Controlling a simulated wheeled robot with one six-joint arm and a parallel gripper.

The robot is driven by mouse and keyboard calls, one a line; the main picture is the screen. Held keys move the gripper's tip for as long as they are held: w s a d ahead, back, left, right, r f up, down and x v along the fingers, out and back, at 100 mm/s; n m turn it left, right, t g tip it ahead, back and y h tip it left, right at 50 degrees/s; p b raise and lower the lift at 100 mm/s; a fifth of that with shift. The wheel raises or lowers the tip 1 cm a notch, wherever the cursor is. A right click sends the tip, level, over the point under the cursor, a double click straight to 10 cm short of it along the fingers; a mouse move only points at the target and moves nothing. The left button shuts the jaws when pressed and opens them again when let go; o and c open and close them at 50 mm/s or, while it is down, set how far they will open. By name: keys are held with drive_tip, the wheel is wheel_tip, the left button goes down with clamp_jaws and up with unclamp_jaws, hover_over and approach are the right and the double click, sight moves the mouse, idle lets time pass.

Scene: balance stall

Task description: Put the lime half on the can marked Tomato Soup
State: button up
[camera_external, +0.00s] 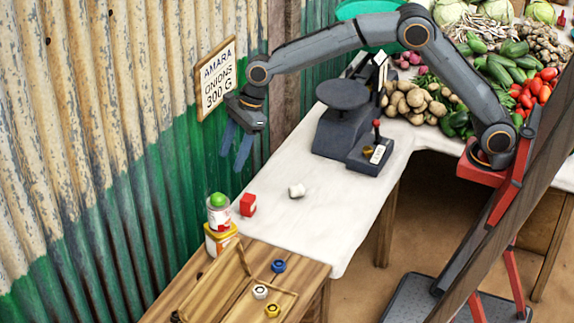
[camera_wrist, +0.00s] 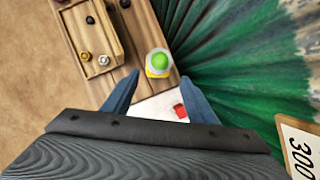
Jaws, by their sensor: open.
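The green lime half (camera_external: 217,199) sits on top of a white and red can (camera_external: 219,215), and that can stands on a yellow can (camera_external: 220,238) at the edge of the wooden board. The can labels are too small to read. My gripper (camera_external: 236,158) is open and empty, high above the table and apart from the cans, near the corrugated wall. In the wrist view its two blue fingers (camera_wrist: 155,95) are spread wide.
A wooden tray (camera_external: 215,282) holds several weights. A dark scale (camera_external: 343,120) stands farther back, with vegetables behind it. The corrugated wall (camera_external: 120,180) runs close along the left.

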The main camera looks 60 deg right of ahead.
drive_tip(key=shift+r, duration=0.2)
drive_tip(key=shift+d, duration=0.1)
drive_tip(key=s+d+f+n+h, duration=0.1)
drive_tip(key=s+d+f+n, duration=0.1)
drive_tip(key=s+d+n, duration=0.35)
drive_tip(key=s+d+f+n, duration=0.2)
drive_tip(key=d, duration=0.7)
drive_tip(key=s+d+f+n+h, duration=0.1)
drive_tip(key=s+d+n, duration=0.3)
drive_tip(key=d, duration=0.4)
drive_tip(key=s+d+f+n+h, duration=0.1)
drive_tip(key=s+d+f+n, duration=0.2)
drive_tip(key=s+d+n, duration=0.3)
drive_tip(key=s+d+f+n+g, duration=0.1)
drive_tip(key=s+d+f+n, duration=0.2)
drive_tip(key=s, duration=1.1)
drive_tip(key=d+n, duration=0.3)
drive_tip(key=d, duration=0.2)
drive_tip(key=shift+s+f+h, duration=0.15)
drive_tip(key=shift+s+h, duration=0.25)
